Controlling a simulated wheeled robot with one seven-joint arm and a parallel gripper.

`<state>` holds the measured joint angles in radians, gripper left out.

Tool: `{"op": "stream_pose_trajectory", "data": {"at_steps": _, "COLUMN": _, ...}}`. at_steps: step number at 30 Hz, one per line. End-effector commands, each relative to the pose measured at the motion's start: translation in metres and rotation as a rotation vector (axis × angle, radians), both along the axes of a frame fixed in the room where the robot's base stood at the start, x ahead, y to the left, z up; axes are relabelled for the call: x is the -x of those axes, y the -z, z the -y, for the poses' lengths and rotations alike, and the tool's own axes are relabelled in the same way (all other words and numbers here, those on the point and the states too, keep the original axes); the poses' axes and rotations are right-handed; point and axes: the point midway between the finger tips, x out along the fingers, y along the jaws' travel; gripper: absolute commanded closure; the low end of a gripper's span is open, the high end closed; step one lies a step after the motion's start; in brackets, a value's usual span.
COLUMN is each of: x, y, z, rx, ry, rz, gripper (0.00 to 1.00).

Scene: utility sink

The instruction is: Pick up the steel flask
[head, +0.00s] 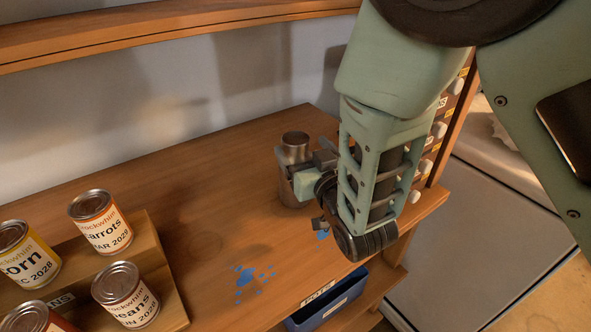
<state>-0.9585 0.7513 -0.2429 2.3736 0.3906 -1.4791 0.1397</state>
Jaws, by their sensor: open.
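The steel flask (294,150) stands upright on the wooden shelf, a shiny metal cylinder with a narrower neck. My gripper (297,180) comes in from the right, with its fingers in front of or beside the flask's body. The jaws are open. My gripper and wrist hide part of the flask's middle and right side. I cannot tell whether the fingers touch it.
Labelled cans, such as a carrots can (101,222) and a beans can (126,295), stand on a wooden riser (165,262) at the left. Blue paint spots (247,282) mark the shelf. A blue bin (335,305) sits below its front edge. An upper shelf (170,32) runs above.

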Motion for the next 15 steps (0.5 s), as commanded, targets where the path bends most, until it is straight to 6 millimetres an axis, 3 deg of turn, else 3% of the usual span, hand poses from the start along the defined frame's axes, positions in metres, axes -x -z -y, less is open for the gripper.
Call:
{"op": "stream_pose_trajectory", "data": {"at_steps": 5, "x": -0.01, "y": -0.002, "z": -0.005, "rx": 0.0, "ry": -0.001, "rz": -0.001, "gripper": 0.22}}
{"op": "stream_pose_trajectory", "data": {"at_steps": 15, "x": -0.048, "y": -0.003, "z": -0.024, "rx": 0.0, "ry": -0.001, "rz": 0.0, "gripper": 0.22}}
